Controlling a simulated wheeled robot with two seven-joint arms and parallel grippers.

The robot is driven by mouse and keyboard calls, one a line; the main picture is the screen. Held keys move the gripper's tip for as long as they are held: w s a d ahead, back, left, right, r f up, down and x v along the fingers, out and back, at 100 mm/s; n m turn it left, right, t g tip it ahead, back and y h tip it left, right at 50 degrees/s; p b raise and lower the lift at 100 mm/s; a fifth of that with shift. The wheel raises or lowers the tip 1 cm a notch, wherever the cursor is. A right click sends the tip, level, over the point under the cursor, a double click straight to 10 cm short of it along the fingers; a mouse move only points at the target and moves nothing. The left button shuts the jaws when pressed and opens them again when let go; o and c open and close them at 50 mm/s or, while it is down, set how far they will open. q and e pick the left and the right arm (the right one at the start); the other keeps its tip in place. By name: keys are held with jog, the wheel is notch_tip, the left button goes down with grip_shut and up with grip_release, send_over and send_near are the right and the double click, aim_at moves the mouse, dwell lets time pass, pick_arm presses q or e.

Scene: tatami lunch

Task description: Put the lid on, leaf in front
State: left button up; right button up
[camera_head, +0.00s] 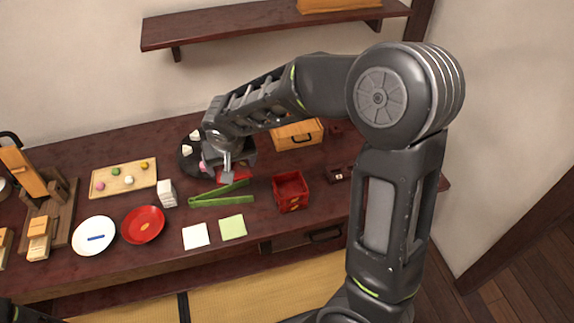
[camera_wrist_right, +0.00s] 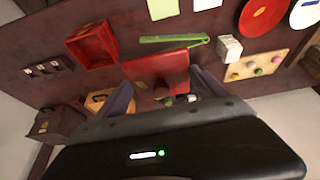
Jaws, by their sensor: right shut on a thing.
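A flat red lid (camera_head: 241,175) shows beside my right gripper (camera_head: 227,178), mostly hidden behind it in the head view. In the right wrist view the red lid (camera_wrist_right: 158,66) sits between the two fingers of my right gripper (camera_wrist_right: 163,92), which is shut on it. A small gold mark shows near the lid's edge by the fingers; its shape is too small to tell. The open red box (camera_head: 290,190) stands to the right of the lid, with a gold mark on its front. It also shows in the right wrist view (camera_wrist_right: 92,45). My left gripper is out of view.
Green tongs (camera_head: 222,198) lie in front of the lid. A dark round plate (camera_head: 188,160) with pale pieces is behind left. A wooden box (camera_head: 297,134) stands behind the red box. White (camera_head: 195,236) and green (camera_head: 233,227) paper squares lie near the front edge.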

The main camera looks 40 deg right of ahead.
pick_arm(q)
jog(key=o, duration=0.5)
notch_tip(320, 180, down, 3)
jog(key=b, duration=0.3)
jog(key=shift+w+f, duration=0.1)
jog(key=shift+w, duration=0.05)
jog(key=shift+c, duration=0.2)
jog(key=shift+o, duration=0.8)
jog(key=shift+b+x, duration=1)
jog(key=shift+b, duration=0.05)
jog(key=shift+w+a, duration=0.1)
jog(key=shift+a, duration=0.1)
pick_arm(e)
jog(key=s+d+f+m+g+h, duration=0.1)
jog(key=s+d+f+m+g, duration=0.1)
jog(key=d+m, duration=0.5)
jog(key=s+d+f+m+g+h, duration=0.2)
jog(key=d+m, duration=0.5)
jog(key=m, duration=0.4)
jog(key=shift+f+g, duration=0.75)
jog(key=shift+g, duration=0.05)
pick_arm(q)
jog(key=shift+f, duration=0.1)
pick_arm(e)
jog(key=shift+f, duration=0.15)
pick_arm(q)
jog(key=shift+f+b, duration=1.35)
jog(key=shift+b, duration=0.1)
pick_arm(e)
jog(key=shift+f, duration=2.3)
